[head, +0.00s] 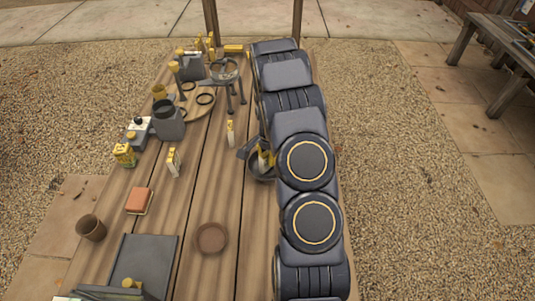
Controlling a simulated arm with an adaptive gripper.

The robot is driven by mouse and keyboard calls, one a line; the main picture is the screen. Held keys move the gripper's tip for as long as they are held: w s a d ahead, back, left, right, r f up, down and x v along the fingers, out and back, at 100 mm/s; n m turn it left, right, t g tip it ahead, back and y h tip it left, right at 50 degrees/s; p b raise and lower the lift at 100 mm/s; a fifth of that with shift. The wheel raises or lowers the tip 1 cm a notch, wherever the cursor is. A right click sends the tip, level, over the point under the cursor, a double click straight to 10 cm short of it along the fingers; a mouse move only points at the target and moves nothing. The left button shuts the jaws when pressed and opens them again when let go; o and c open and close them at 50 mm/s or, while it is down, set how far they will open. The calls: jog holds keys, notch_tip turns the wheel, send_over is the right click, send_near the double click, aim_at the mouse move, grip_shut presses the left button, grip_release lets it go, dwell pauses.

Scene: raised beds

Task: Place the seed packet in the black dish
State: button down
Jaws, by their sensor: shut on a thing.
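The seed packet (265,158) is a small yellow and pale packet, held upright beside my arm. My gripper (259,152) is shut on it, though the arm partly hides the fingers. The black dish (259,177) is a dark round bowl on the tabletop, directly below the packet in the picture. The packet's lower end overlaps the dish's opening. I cannot tell whether it touches the dish's bottom. My arm covers the dish's right side.
Small upright yellow packets (173,162) stand left of the dish, with a grey jug (168,122) beyond. A brown saucer (211,238), a terracotta-coloured block (139,201), a brown pot (91,228) and a grey tray (145,262) lie nearer. The wooden tabletop (205,190) between them is clear.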

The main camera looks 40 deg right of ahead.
jog(key=c, duration=1.1)
grip_release()
notch_tip(320, 180, up, 7)
jog(key=shift+r, duration=0.1)
